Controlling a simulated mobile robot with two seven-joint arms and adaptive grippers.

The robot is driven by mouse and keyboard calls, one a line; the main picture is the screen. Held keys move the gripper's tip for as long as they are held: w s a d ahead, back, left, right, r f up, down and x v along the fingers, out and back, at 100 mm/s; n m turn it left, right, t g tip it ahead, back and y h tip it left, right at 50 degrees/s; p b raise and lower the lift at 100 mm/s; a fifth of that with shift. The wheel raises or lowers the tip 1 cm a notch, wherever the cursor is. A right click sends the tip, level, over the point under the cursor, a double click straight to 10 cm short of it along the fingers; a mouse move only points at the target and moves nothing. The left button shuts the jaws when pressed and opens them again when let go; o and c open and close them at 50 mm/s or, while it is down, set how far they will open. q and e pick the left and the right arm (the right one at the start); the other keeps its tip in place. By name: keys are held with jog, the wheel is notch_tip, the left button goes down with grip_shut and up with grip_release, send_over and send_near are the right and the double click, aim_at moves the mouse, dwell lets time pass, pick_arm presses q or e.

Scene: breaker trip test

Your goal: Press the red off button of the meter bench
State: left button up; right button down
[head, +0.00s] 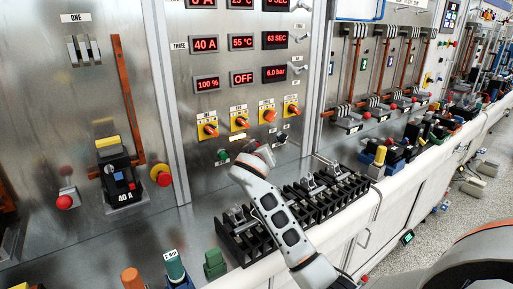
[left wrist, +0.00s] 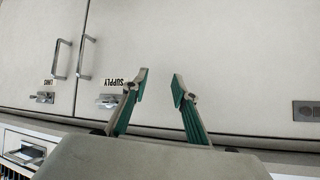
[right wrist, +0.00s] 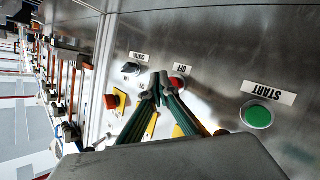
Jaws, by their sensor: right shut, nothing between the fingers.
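The red off button (right wrist: 177,83) shows in the right wrist view under an OFF label, on the steel panel. My right gripper (right wrist: 160,82) is shut and empty, with its fingertips beside the button in the picture and partly overlapping its edge. I cannot tell whether they touch it. In the head view my right arm reaches up to the panel and largely covers this spot. My left gripper (left wrist: 161,82) is open and empty in front of pale cabinet doors; it is not seen in the head view.
A green START button (right wrist: 258,114) and a black control switch (right wrist: 131,68) flank the off button. Yellow-plated rotary switches (head: 240,121) sit above in the head view. A row of black terminal blocks (head: 320,195) lies on the bench below my right arm.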

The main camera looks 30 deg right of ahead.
jog(key=shift+w, duration=0.15)
jog(key=shift+w, duration=0.3)
jog(key=shift+w+p, duration=0.3)
jog(key=shift+w, duration=0.2)
dwell(1.1)
jog(key=shift+s, duration=0.95)
jog(key=shift+s+d, duration=0.2)
jog(key=shift+s, duration=2.3)
